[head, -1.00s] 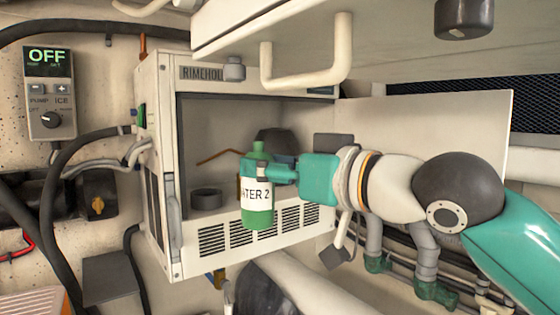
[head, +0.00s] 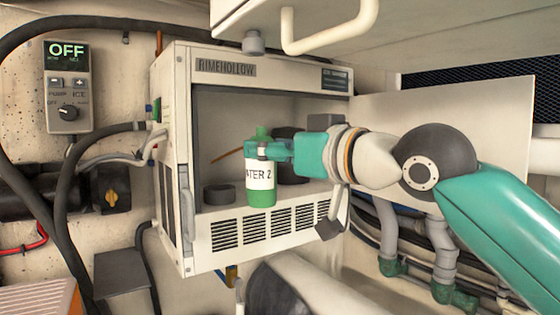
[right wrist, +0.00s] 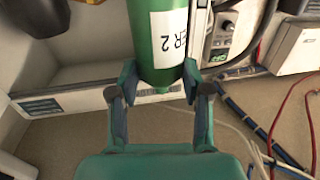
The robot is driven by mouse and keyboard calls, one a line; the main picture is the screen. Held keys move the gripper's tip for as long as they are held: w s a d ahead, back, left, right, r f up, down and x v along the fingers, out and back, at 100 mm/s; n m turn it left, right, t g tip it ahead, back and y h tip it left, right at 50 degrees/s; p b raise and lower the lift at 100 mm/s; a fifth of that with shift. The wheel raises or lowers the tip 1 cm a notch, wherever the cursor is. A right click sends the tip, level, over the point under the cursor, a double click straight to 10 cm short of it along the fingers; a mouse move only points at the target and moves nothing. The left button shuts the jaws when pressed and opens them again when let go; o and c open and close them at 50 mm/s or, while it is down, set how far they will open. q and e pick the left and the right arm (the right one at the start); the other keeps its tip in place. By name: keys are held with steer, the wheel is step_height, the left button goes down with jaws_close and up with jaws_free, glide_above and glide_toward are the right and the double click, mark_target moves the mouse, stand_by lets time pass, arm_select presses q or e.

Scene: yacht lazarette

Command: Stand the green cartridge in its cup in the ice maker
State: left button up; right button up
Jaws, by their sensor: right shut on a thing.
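The green cartridge (head: 262,183) with a white "WATER 2" label is upright at the front of the ice maker's open bay. My right gripper (head: 268,152) is shut on its upper part, coming from the right. The right wrist view also shows the cartridge (right wrist: 160,45) between the fingers of my right gripper (right wrist: 160,92). My left gripper is not in view.
A control panel (head: 68,87) reading "OFF" is on the wall at left. A pale handle (head: 335,40) hangs under the overhead locker. Dark round shapes (head: 290,145) stand in the bay behind the cartridge. An open white door panel (head: 430,125) is behind my right arm. Hoses run at left.

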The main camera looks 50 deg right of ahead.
steer(key=shift+w+d+f+b, duration=0.1)
steer(key=shift+w+d+b, duration=0.1)
steer(key=shift+w, duration=0.3)
steer(key=shift+w+d+b, duration=0.15)
steer(key=shift+w+b, duration=0.05)
steer(key=shift+w, duration=0.25)
steer(key=w+d+p, duration=0.1)
steer(key=w+d, duration=0.1)
steer(key=w, duration=0.5)
steer(key=w+d+p, duration=0.2)
steer(key=w, duration=0.6)
steer(key=shift+w+d, duration=0.15)
steer(key=shift+d, duration=0.25)
steer(key=shift+f+b, duration=1.6)
steer(key=shift+f, duration=0.05)
stand_by(1.7)
steer(key=o, duration=1.2)
steer(key=shift+o, duration=0.2)
steer(key=s, duration=0.4)
steer(key=s+a, duration=0.1)
steer(key=s, duration=0.7)
steer(key=shift+a, duration=0.4)
